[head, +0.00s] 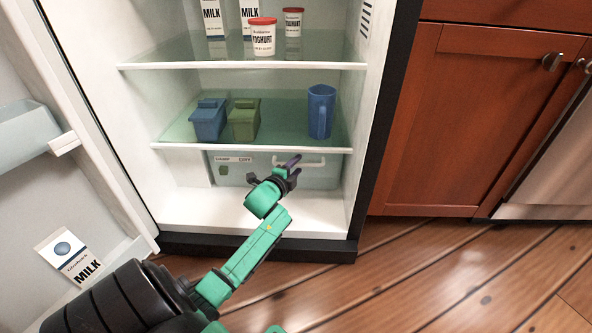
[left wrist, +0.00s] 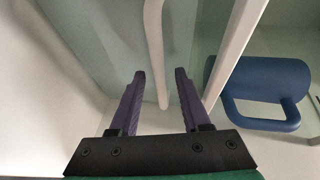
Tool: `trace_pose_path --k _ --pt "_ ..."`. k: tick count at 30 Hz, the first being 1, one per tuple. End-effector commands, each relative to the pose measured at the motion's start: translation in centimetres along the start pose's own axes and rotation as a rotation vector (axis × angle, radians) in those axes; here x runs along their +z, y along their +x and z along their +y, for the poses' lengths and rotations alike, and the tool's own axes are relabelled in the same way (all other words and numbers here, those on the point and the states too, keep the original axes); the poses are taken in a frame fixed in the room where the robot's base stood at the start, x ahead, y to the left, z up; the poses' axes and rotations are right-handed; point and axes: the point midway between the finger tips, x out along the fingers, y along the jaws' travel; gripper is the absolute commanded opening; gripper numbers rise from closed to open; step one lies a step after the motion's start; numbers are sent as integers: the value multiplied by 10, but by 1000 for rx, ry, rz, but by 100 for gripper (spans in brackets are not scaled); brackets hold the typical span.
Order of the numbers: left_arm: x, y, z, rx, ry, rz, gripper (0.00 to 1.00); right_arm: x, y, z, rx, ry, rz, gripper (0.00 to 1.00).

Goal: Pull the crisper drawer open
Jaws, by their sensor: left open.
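The crisper drawer (head: 322,178) is a pale, see-through bin under the lowest shelf of the open fridge, and it looks closed. Its white bar handle (head: 312,163) runs across the upper front; the left part is hidden by my left gripper (head: 282,170). In the left wrist view my left gripper (left wrist: 160,75) is open, with one purple finger on each side of the handle (left wrist: 155,50). The handle's end shows between the fingers, with gaps on both sides. I cannot tell how deep the bar sits. My right gripper is not in view.
The shelf above holds a blue bin (head: 208,120), a green bin (head: 244,120) and a blue mug (head: 321,112). Yoghurt tubs (head: 262,38) and milk cartons stand higher. The open fridge door (head: 30,185) is at left; a wooden cabinet (head: 480,120) is at right.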

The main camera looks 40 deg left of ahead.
Motion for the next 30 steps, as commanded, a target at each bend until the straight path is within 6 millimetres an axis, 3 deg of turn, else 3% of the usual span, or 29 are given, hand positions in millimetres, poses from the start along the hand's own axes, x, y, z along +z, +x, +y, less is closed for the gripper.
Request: trace_pose_path --k 2,3,6,30 --pt "0 0 0 0 0 0 47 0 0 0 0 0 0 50" --pt "0 0 0 0 0 0 32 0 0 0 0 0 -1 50" --pt "0 0 0 0 0 0 0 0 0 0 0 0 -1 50" --pt "0 -1 1 1 0 0 0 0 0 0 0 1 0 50"
